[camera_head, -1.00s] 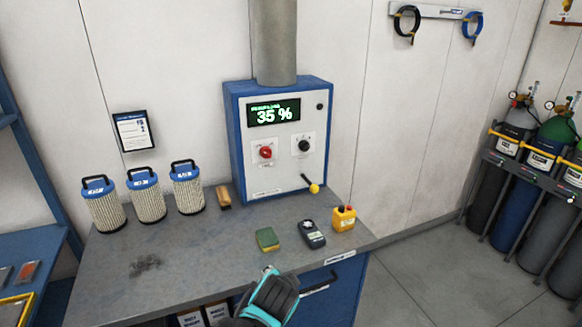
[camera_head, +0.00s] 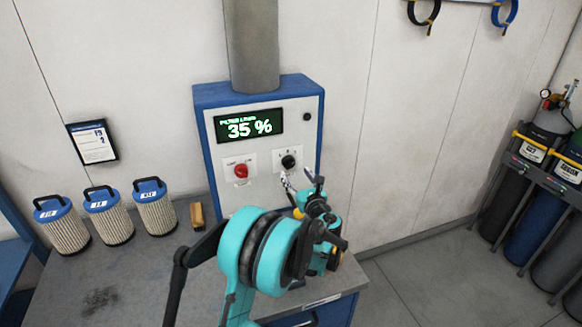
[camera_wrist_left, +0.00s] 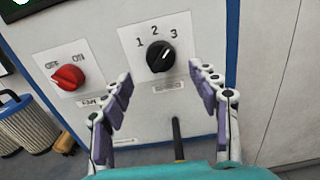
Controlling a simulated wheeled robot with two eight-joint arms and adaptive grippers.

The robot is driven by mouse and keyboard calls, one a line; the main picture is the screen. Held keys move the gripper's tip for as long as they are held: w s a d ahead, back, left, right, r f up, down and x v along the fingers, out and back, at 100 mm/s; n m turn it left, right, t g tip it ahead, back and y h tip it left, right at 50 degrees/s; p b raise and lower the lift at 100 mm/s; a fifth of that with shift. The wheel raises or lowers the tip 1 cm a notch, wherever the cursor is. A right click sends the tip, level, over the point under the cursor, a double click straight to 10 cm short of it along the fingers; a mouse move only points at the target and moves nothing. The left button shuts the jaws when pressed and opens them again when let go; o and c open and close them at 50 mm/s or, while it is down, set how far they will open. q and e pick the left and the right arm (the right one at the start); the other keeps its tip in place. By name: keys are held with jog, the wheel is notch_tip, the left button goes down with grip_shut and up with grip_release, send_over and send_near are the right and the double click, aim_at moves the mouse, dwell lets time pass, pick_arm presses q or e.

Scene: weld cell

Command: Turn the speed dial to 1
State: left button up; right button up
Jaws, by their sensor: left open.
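The speed dial is a black knob (camera_head: 288,162) on a white plate at the right of the control box face. In the left wrist view the dial (camera_wrist_left: 160,56) shows under the marks 1, 2 and 3. Its pointer looks roughly upward, near 2 or between 2 and 3; I cannot tell exactly. My left gripper (camera_head: 299,178) is open and empty, just below and in front of the dial. In the left wrist view the fingers (camera_wrist_left: 160,74) spread to both sides below the dial, apart from it. My right gripper is not in view.
A red OFF/ON switch (camera_wrist_left: 67,78) sits left of the dial. The display (camera_head: 248,124) reads 35 %. A lever (camera_wrist_left: 177,138) hangs below the dial, between the fingers. Several filter cartridges (camera_head: 108,215) stand on the bench at left. Gas cylinders (camera_head: 525,205) stand at right.

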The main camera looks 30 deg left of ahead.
aim_at(291, 166)
pick_arm(q)
jog(key=x, duration=0.6)
jog(key=shift+w+f, duration=0.1)
jog(key=c, duration=1.2)
